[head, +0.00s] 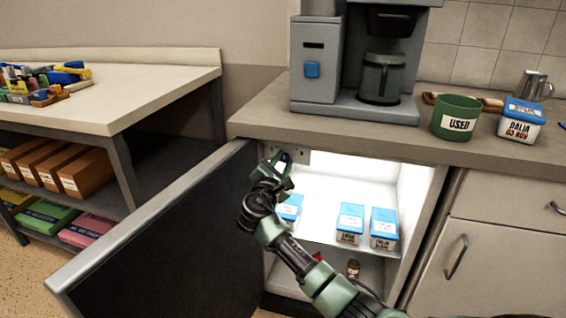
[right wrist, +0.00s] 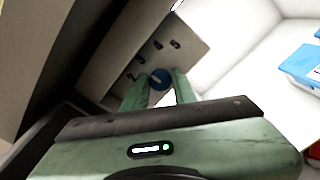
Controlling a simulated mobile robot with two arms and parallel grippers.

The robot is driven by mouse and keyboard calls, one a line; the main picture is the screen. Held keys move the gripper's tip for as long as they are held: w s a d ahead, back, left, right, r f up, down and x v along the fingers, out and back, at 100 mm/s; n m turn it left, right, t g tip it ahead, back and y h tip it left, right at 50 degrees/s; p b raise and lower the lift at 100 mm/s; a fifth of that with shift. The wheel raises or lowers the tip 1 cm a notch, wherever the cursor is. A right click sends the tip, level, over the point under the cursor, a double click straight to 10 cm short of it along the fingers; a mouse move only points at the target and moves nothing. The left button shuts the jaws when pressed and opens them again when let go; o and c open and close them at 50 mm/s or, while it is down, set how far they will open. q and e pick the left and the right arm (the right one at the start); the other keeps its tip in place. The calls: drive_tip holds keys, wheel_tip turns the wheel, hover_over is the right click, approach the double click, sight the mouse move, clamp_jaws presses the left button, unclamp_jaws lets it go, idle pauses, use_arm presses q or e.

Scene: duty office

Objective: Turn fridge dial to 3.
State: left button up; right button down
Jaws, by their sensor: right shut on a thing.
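The numbers are small, and I cannot tell surely which one the pointer faces. In the head view my right gripper (head: 283,158) reaches the panel at the upper left inside the open fridge (head: 335,190), and the dial is not clear there. My left gripper is not in view.
The fridge door (head: 160,235) stands open on the left. Blue-lidded tubs (head: 350,223) stand on the fridge shelf. Above, the counter (head: 270,112) holds a coffee machine (head: 318,70), a green USED pot (head: 456,118) and another blue-lidded tub (head: 521,120).

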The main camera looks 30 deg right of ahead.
drive_tip(key=shift+f, duration=0.1)
drive_tip(key=c, duration=1.2)
unclamp_jaws()
drive_tip(key=shift+o, duration=0.2)
drive_tip(key=shift+a, duration=0.1)
drive_tip(key=shift+s+a, duration=0.2)
drive_tip(key=shift+a, duration=0.05)
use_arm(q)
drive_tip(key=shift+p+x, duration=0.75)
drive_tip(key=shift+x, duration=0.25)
use_arm(e)
drive_tip(key=v, duration=0.7)
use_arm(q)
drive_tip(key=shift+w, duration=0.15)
